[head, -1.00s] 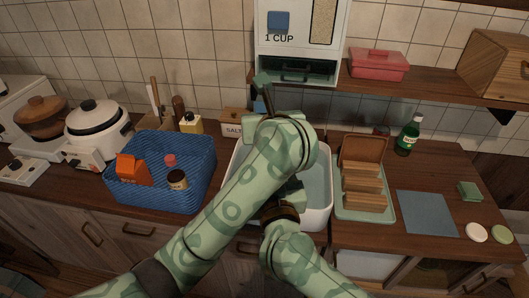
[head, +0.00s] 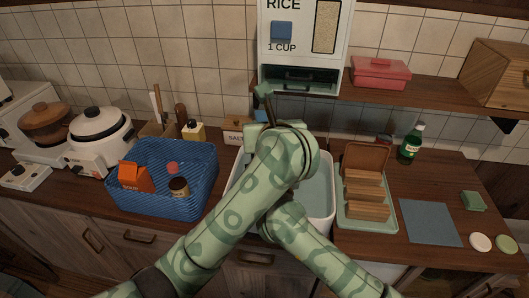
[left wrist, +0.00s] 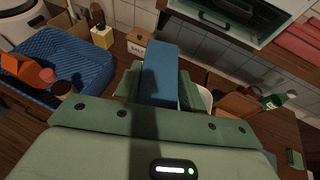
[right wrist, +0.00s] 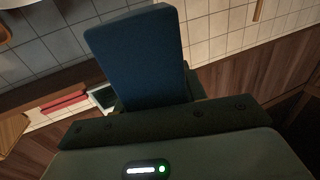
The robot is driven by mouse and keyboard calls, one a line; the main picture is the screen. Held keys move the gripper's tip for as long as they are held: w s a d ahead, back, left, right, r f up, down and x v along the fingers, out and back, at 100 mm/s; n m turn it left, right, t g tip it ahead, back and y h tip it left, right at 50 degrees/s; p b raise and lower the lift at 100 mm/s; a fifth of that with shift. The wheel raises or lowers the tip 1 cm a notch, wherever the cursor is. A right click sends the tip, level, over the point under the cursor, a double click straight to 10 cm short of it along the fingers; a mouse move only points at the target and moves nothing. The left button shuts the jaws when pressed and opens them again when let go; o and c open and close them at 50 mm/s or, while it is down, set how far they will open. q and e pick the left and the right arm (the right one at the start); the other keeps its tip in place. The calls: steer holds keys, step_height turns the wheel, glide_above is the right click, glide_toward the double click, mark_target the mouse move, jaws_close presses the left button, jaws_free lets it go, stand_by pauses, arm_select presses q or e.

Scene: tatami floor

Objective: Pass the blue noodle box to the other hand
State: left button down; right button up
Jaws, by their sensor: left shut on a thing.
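The blue noodle box (left wrist: 160,76) stands between the fingers of my left gripper (left wrist: 158,90) in the left wrist view, and that gripper is shut on it. In the right wrist view the box (right wrist: 140,58) rises large and close, with its lower end between the fingers of my right gripper (right wrist: 155,98). I cannot tell whether those fingers press on it. In the head view my left forearm crosses in front of the right one and hides the right gripper and most of the box.
A blue basket (head: 150,200) with an orange carton (head: 134,177) and jars stands left. Below my arms is a white tub (head: 325,212). A rice dispenser (head: 301,45) hangs behind. A green tray (head: 366,220) with wooden pieces and a green bottle (head: 411,143) stand right.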

arm_select(q)
steer(key=c, duration=0.7)
jaws_free()
steer(key=shift+d+r, duration=0.1)
steer(key=shift+d, duration=0.05)
steer(key=shift+c, duration=0.2)
